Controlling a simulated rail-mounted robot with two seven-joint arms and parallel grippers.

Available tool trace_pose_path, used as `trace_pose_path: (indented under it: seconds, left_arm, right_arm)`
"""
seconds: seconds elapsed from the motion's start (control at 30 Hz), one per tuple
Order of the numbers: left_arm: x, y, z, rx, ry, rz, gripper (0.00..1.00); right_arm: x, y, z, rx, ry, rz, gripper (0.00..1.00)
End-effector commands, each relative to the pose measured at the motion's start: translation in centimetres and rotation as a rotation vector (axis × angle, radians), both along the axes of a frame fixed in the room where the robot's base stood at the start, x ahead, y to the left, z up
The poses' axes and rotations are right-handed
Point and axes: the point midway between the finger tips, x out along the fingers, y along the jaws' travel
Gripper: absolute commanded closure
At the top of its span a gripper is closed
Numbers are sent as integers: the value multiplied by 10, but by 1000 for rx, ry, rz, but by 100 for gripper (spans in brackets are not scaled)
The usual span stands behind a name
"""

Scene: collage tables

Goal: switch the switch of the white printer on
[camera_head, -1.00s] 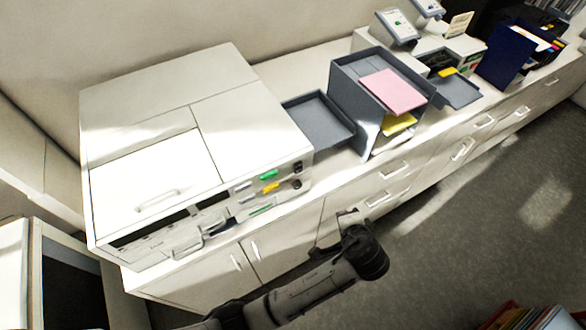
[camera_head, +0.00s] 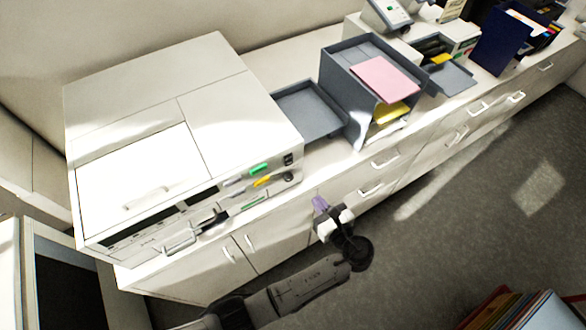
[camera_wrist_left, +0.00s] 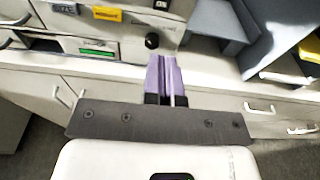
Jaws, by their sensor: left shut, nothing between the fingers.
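The white printer (camera_head: 240,112) stands on the long white counter at the left of the head view. A small dark switch (camera_head: 289,159) sits at the right end of its front, with a dark round knob (camera_head: 290,177) below it. In the left wrist view the switch (camera_wrist_left: 161,4) is at the top edge, above the black knob (camera_wrist_left: 152,40). My left gripper (camera_head: 320,203) is shut and empty, in front of the counter and apart from the printer. Its purple fingers (camera_wrist_left: 165,64) point towards the printer's right front, just right of the knob. My right gripper is out of view.
A grey tray (camera_head: 308,108) juts from the printer's right side. A grey paper holder (camera_head: 340,70) with pink and yellow sheets stands further right. Cabinet handles (camera_head: 371,189) stick out below the counter. The floor in front is mostly clear.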

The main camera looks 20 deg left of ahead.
Motion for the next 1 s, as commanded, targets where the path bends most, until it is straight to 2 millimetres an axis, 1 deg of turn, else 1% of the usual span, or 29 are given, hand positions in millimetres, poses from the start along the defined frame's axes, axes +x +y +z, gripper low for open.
trace_pose_path:
  seconds: [0.33,0.47,0.57,0.67,1.0]
  left_arm:
    - [0,0,0,2,5,-1,100]
    - [3,4,-2,3,3,-1,100]
    - [10,13,-6,4,2,-1,100]
    - [20,26,-10,3,0,1,100]
    - [61,78,-19,4,0,1,100]
  right_arm:
    - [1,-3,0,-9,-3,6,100]
    - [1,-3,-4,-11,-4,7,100]
    - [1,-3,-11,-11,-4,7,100]
    - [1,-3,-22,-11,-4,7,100]
    - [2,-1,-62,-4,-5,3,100]
